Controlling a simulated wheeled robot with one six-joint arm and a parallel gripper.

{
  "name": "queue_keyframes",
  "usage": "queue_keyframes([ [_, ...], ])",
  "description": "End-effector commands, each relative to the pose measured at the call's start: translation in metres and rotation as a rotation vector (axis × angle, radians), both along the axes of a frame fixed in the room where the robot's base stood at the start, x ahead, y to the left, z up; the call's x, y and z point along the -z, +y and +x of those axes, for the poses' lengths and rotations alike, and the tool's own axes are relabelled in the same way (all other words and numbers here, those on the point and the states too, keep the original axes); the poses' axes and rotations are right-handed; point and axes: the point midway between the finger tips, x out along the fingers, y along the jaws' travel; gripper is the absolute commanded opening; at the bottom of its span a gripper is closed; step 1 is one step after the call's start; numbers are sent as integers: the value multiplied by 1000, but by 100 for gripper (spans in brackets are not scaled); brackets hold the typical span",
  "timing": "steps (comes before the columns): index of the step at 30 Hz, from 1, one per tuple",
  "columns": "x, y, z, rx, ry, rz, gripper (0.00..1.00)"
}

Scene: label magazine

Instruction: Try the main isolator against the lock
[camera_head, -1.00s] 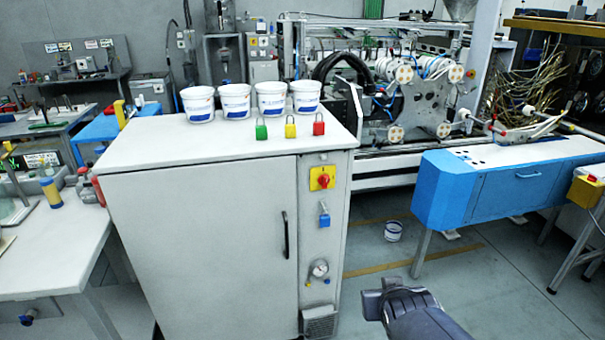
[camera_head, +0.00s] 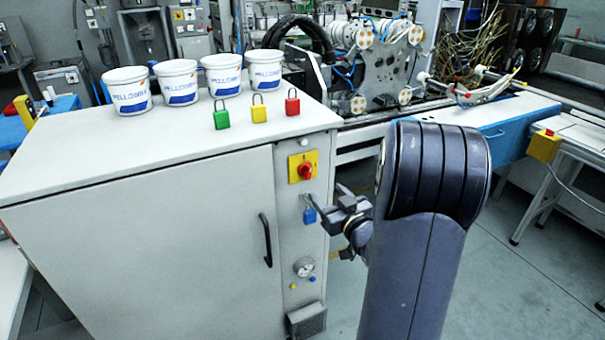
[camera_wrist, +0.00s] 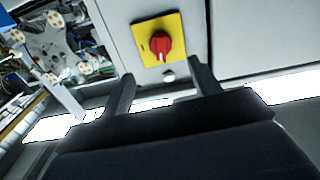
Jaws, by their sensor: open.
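The main isolator is a red rotary knob (camera_head: 305,171) on a yellow plate (camera_head: 293,161), on the cabinet's narrow right front panel. The knob also shows in the wrist view (camera_wrist: 161,46), with its white mark pointing to the lower edge of the plate. A blue padlock (camera_head: 310,216) hangs on the panel below the plate, apart from the knob; what its shackle hangs on is unclear. My gripper (camera_head: 328,208) is just right of the padlock in the head view. In the wrist view, its fingers (camera_wrist: 162,72) are spread and empty, below the plate.
Green (camera_head: 222,119), yellow (camera_head: 259,113) and red (camera_head: 292,107) padlocks stand on the cabinet top (camera_head: 180,145), with several white tubs behind. A black door handle (camera_head: 266,240) and a gauge (camera_head: 304,267) stick out nearby. Open floor lies right of the cabinet.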

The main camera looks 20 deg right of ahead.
Motion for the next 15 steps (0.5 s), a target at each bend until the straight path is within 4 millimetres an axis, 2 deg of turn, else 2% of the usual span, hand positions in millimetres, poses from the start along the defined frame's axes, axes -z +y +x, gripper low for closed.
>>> queue_keyframes([
  [9,-2,3,59,-2,2,1,59],
  [15,-1,4,88,0,3,0,59],
])
